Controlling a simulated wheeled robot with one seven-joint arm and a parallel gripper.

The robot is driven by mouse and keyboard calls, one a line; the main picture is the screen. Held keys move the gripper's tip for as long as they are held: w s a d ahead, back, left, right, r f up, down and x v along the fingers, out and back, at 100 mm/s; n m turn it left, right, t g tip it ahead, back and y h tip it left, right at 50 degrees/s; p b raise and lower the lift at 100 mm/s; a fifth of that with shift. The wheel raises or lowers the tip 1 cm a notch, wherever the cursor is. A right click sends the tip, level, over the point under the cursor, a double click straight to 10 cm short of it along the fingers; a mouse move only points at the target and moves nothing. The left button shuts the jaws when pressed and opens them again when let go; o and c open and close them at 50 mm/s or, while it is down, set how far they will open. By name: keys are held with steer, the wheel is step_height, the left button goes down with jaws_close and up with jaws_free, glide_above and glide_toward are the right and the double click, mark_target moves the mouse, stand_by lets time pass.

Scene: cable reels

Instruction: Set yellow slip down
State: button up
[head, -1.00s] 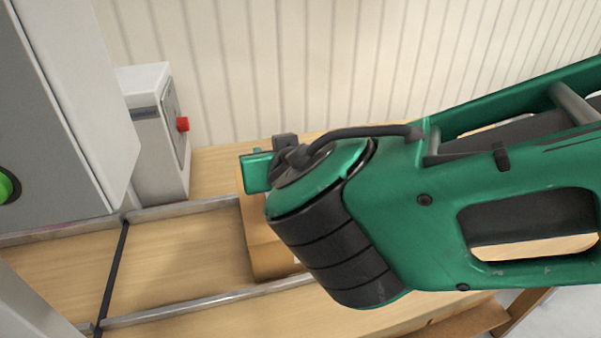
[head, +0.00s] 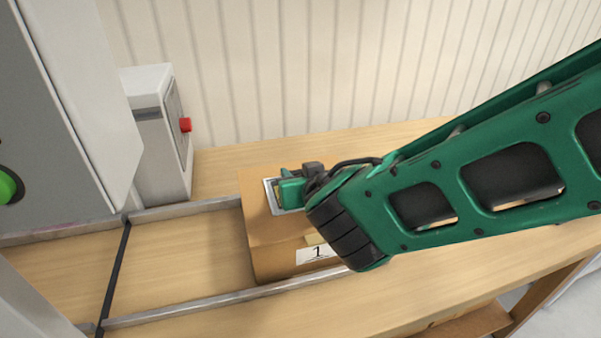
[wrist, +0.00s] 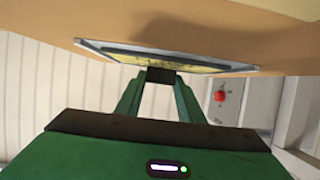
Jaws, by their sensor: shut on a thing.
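My gripper (head: 292,190) is low over the top of a brown cardboard box (head: 265,245). In the wrist view its fingers (wrist: 160,76) are shut on a small dark block. A mottled yellow slip (wrist: 200,66) shows edge-on just beyond this block, inside a thin grey frame (wrist: 95,46). The frame (head: 271,198) also shows in the head view, flat at the box top by the fingers. The slip's face is hidden there by my gripper. The box top (wrist: 50,22) is very close to the frame; whether they touch I cannot tell.
The box has a white label (head: 318,252) marked 1 and a pale patch above it. It sits between metal rails (head: 190,302) on a wooden bench (head: 400,285). A grey-white unit with a red button (head: 185,125) and a large grey cabinet (head: 70,110) stand left.

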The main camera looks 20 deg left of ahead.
steer(key=o, duration=1.1)
steer(key=shift+c, duration=0.2)
steer(key=shift+r, duration=0.1)
steer(key=v, duration=1.2)
